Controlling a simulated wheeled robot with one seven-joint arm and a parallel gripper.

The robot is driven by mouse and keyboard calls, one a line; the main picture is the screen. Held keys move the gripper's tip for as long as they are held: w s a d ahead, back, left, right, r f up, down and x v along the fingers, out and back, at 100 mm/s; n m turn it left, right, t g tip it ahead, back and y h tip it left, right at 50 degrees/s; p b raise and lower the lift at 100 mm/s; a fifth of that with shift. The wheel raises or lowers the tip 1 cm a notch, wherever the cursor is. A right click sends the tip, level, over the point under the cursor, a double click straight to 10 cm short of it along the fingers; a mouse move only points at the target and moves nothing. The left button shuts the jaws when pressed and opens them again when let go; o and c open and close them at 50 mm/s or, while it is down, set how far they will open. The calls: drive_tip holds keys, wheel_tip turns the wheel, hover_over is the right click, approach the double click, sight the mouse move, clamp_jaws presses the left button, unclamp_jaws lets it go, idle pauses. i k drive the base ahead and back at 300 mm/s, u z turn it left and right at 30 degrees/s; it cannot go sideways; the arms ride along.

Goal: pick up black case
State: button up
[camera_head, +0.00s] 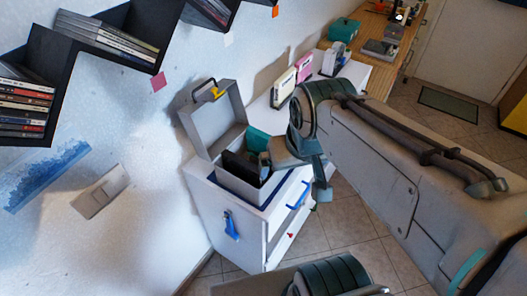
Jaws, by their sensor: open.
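The black case (239,167) is a thin dark slab standing inside an open light-grey box (247,189) on a white cabinet. My gripper (265,163) is at the right side of the case, over the box, with its fingers pointing left toward it. The gripper is open. Part of the case is hidden by the box wall, and I cannot tell whether a finger touches it or passes around it. A teal item (257,138) is behind the case.
The box's raised lid (213,118) stands behind it. White and pink cases (303,66) stand further back on the cabinet (238,232). Dark wall shelves (60,70) with discs are at upper left. Tiled floor (345,225) is clear at right.

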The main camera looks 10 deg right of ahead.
sight(246, 171)
drive_tip(key=u, duration=2.75)
drive_tip(key=k, duration=0.7)
drive_tip(key=z, duration=1.3)
drive_tip(key=i, duration=0.5)
drive_tip(key=z, duration=0.1)
